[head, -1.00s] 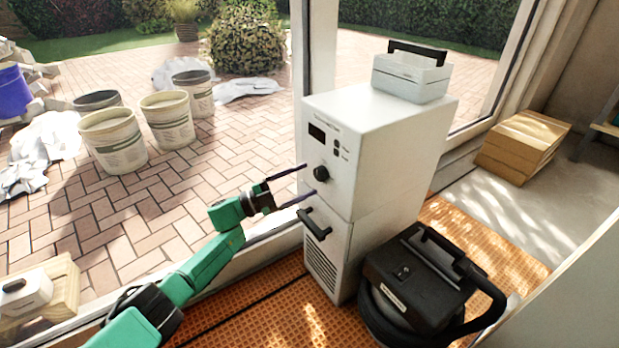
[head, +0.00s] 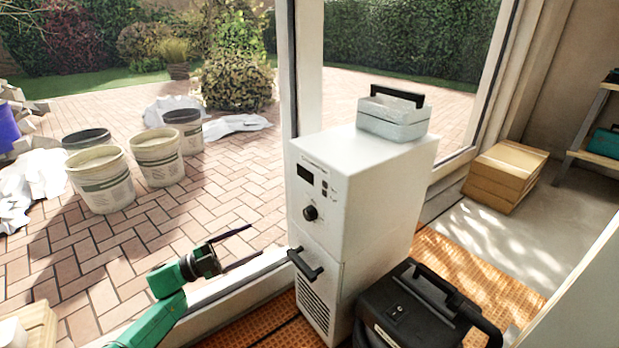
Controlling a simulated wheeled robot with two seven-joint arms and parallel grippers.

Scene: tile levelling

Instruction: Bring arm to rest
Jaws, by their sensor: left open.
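My left arm comes in from the lower left, green with a black wrist. My left gripper (head: 247,247) is open and empty, its two thin dark fingers spread and pointing right. It is left of the white machine (head: 377,190) and apart from it. The machine has a dark display, a black knob (head: 310,213) and a black handle (head: 305,265) on its front. My right gripper is not in view.
A grey-white case (head: 394,118) with a black handle sits on the machine. A black vacuum (head: 418,308) stands at its lower right. Several buckets (head: 157,160) stand outside on the paving. Stacked boxes (head: 505,172) are at the right. The orange floor matting (head: 480,262) shows between.

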